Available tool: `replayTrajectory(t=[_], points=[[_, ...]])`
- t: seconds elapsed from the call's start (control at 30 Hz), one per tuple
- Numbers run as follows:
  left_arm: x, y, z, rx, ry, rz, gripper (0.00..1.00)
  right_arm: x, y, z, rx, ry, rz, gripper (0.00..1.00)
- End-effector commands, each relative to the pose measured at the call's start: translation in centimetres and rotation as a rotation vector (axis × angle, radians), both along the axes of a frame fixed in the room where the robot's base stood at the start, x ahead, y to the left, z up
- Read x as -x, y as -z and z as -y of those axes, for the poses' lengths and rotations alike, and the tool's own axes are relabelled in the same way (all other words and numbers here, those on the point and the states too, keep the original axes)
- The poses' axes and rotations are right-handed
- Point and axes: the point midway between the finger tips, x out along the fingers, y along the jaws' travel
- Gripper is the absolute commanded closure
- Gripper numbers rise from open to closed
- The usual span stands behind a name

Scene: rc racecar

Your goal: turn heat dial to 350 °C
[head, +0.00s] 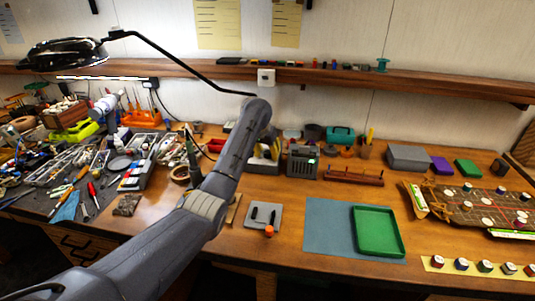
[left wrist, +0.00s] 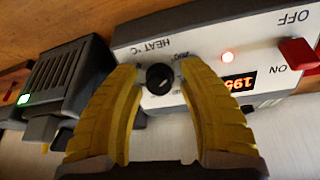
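The heat dial (left wrist: 159,78) is a small black knob on the white front panel of a station (left wrist: 205,42), seen upside down in the left wrist view. "HEAT °C" is printed by it, and an orange digit display (left wrist: 241,84) sits to its right, reading about 195. My left gripper (left wrist: 157,72) is open, with its yellow fingers on either side of the dial. I cannot tell whether they touch it. In the head view my left arm hides most of the station and the gripper's fingers. My right gripper is not in view.
A dark ribbed box (head: 303,161) with a green light stands right beside the station. A green tray (head: 402,245) lies at the front right. Tools crowd the bench's left.

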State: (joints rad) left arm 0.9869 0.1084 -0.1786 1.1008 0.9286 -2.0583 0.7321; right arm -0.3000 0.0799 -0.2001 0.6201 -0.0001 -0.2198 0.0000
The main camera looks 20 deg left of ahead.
Motion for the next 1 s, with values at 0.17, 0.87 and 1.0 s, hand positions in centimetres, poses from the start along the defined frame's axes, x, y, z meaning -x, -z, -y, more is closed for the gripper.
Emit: replayTrajectory(t=[0.17,0.87,1.0], points=[[0.01,-0.01,0.02,0.0,0.0,0.0,0.81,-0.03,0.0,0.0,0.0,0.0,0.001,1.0],[0.05,0.1,-0.06,-0.014,0.031,-0.004,1.0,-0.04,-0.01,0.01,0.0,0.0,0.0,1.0],[0.05,0.14,-0.11,-0.04,0.095,-0.007,1.0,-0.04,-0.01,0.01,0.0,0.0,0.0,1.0]])
